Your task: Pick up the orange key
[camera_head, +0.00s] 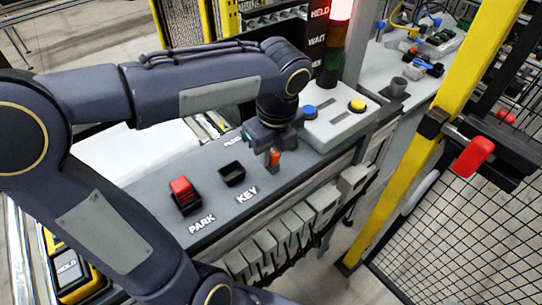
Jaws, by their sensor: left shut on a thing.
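The orange key (274,156) is at the right of the black KEY holder on the grey panel. My left gripper (272,150) reaches down from above and is shut on the key, with the orange part showing at its fingertips. I cannot tell whether the key touches the panel. The black KEY holder (232,174) looks empty. My right gripper is not in view.
A red block (183,190) sits in the PARK holder on the panel (150,187). A box with blue and yellow buttons (335,122) stands behind the gripper. A yellow post (425,140) and mesh gate with a red handle (473,157) stand at right.

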